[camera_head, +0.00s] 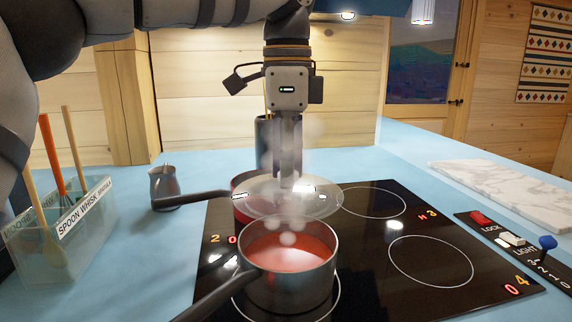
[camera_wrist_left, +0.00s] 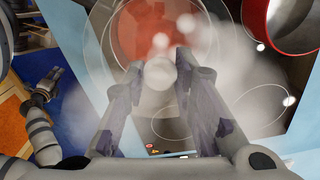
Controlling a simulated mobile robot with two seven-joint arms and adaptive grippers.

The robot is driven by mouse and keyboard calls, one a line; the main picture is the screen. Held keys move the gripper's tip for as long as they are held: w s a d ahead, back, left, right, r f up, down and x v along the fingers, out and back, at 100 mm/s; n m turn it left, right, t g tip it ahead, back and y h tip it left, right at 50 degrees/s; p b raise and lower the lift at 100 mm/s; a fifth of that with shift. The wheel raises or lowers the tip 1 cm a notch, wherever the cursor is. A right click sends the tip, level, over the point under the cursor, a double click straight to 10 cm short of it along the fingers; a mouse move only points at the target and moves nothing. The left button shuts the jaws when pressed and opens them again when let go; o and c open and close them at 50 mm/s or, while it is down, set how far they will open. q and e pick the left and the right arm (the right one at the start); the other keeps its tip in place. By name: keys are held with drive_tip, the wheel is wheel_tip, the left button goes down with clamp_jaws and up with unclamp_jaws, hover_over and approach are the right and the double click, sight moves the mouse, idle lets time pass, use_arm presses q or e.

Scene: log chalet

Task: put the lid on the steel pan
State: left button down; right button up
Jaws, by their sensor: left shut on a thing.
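The steel pan (camera_head: 290,283) stands on the front left ring of the hob, open, with red liquid inside and its handle toward the lower left. It also shows in the left wrist view (camera_wrist_left: 120,50), seen through steam and the clear lid. The glass lid (camera_head: 265,208) hangs level above and slightly behind the pan, apart from it. My left gripper (camera_head: 288,180) points down and is shut on the lid's knob, which the fingers mostly hide. My right gripper (camera_wrist_left: 48,85) shows small at the left of the left wrist view; its jaw state is unclear.
A red pan (camera_head: 240,181) stands behind the lid, its handle pointing left. A dark cylinder (camera_head: 264,140) stands behind my left gripper. A small metal pot (camera_head: 164,187) and a utensil holder (camera_head: 90,235) are at left. The right rings are empty. A marble board (camera_head: 510,190) lies at right.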

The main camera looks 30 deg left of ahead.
sight(287, 190)
use_arm(q)
drive_tip(key=shift+f, duration=3.55)
drive_tip(key=shift+f, duration=0.3)
drive_tip(key=c, duration=0.8)
unclamp_jaws()
drive_tip(key=shift+o, duration=0.2)
drive_tip(key=shift+r, duration=3.5)
